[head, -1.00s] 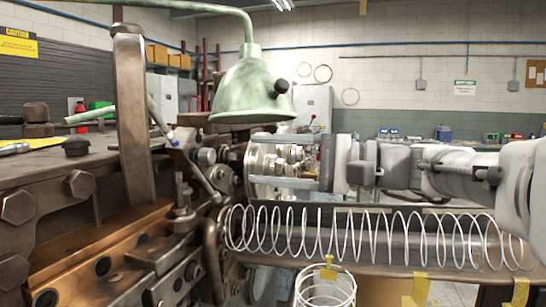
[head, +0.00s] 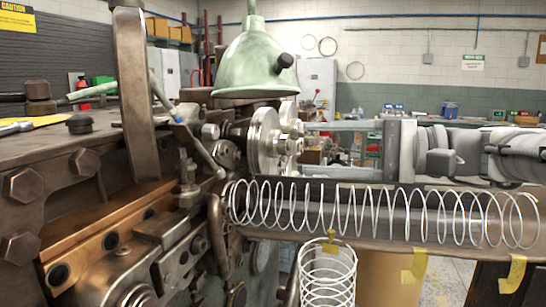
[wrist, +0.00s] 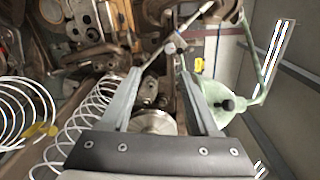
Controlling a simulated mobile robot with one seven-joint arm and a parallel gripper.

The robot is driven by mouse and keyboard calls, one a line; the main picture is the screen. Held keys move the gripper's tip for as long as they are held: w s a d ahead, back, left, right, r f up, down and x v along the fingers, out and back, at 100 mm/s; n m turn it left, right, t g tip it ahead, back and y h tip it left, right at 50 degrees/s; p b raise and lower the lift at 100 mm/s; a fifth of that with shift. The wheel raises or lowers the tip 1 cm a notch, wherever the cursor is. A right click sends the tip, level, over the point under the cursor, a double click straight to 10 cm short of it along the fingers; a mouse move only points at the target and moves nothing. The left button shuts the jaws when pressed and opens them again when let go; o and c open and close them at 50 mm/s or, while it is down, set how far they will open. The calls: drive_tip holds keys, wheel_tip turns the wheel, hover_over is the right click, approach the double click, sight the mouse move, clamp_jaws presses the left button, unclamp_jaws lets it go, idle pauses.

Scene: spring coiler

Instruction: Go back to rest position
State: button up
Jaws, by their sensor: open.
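My gripper (head: 305,148) is open, to the right of the round metal rollers (head: 264,141) of the coiling machine. Its two fingers point left at them with a visible gap, and nothing is between them. In the wrist view, my gripper (wrist: 159,74) shows both fingers spread, with a shiny metal disc (wrist: 154,122) between and beyond them. A long white coil spring (head: 380,213) lies along the metal trough below my gripper. It also shows left of the fingers in the wrist view (wrist: 84,122).
A green lamp (head: 254,66) hangs above the rollers, close to the upper left of my gripper. A second white coil (head: 327,275) stands below the trough with yellow tape. The heavy machine body (head: 75,165) fills the left. Space above the trough at right holds my arm.

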drive_tip(key=s+f+n+g+h, duration=0.1)
drive_tip(key=s+f+h, duration=0.5)
drive_tip(key=f, duration=0.5)
drive_tip(key=s+f+n+g+h, duration=0.1)
drive_tip(key=s+f+n+h, duration=0.1)
drive_tip(key=s+f+h, duration=0.6)
drive_tip(key=d+f+n+t+h, duration=0.2)
drive_tip(key=d+f+n+h, duration=0.1)
drive_tip(key=d+f, duration=0.3)
wheel_tip(320, 180, up, 16)
drive_tip(key=p, duration=1.7)
drive_tip(key=shift+w+a+y, duration=0.15)
drive_tip(key=shift+a+y, duration=0.05)
drive_tip(key=shift+y, duration=0.1)
